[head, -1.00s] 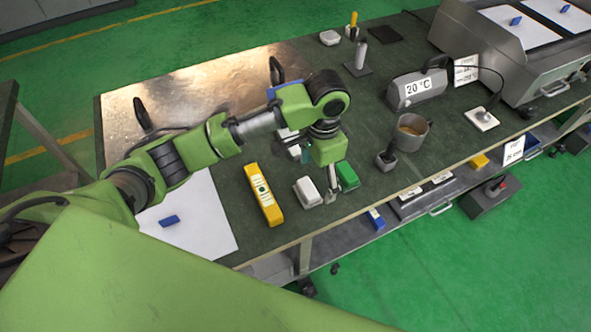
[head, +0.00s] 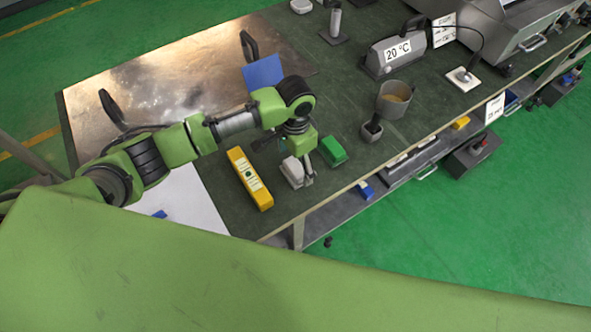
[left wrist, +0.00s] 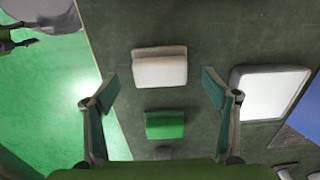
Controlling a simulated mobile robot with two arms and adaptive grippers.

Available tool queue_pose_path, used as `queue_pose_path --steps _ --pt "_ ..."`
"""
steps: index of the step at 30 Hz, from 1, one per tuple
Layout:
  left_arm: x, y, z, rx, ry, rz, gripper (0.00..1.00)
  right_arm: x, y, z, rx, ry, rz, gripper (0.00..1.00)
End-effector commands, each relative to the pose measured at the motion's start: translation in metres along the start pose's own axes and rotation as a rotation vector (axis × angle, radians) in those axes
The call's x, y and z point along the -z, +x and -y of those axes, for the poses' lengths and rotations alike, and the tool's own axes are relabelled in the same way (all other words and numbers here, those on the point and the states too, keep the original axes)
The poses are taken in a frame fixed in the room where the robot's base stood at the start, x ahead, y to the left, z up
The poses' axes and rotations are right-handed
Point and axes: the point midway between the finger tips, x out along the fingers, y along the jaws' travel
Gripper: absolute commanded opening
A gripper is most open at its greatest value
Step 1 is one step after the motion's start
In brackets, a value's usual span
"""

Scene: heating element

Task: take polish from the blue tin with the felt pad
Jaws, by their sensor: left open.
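My left gripper (head: 306,181) is open and empty, pointing down beside a pale grey-white block (head: 290,171) near the bench's front edge. In the left wrist view its fingers stand apart (left wrist: 160,90), with the pale block (left wrist: 159,68) and a green block (left wrist: 164,125) showing between and beyond them. The green block (head: 333,151) lies just right of the gripper in the head view. I cannot tell which block is the felt pad. A blue square shape (head: 263,72) shows behind the arm; I cannot tell whether it is the tin. My right gripper is out of view.
A yellow level (head: 250,178) lies left of the gripper. A cup with brown contents (head: 394,98) and a grey heater marked 20 °C (head: 393,53) stand to the right. A white-topped, grey-rimmed piece (left wrist: 270,92) lies right in the wrist view. A metal plate (head: 180,80) covers the back left.

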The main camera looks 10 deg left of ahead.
Motion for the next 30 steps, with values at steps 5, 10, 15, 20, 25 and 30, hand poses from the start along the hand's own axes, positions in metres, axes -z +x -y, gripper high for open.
queue_pose_path --steps 5,10,15,20,25,30 --pt "0.001 0.028 -0.001 -0.002 0.001 0.002 0.78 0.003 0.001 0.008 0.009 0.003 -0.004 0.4" --pt "0.001 0.037 -0.001 -0.001 0.002 0.0 0.78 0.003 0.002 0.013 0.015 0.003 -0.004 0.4" --pt "0.001 0.037 -0.001 0.0 0.002 0.0 0.78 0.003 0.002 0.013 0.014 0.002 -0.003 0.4" --pt "0.001 0.037 0.0 0.0 0.001 0.0 0.37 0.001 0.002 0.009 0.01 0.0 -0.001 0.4" --pt "0.001 0.036 0.0 0.0 0.001 0.0 0.36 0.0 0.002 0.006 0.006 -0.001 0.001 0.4" --pt "0.001 0.035 0.0 0.0 0.001 0.0 0.36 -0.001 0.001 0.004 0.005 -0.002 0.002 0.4"
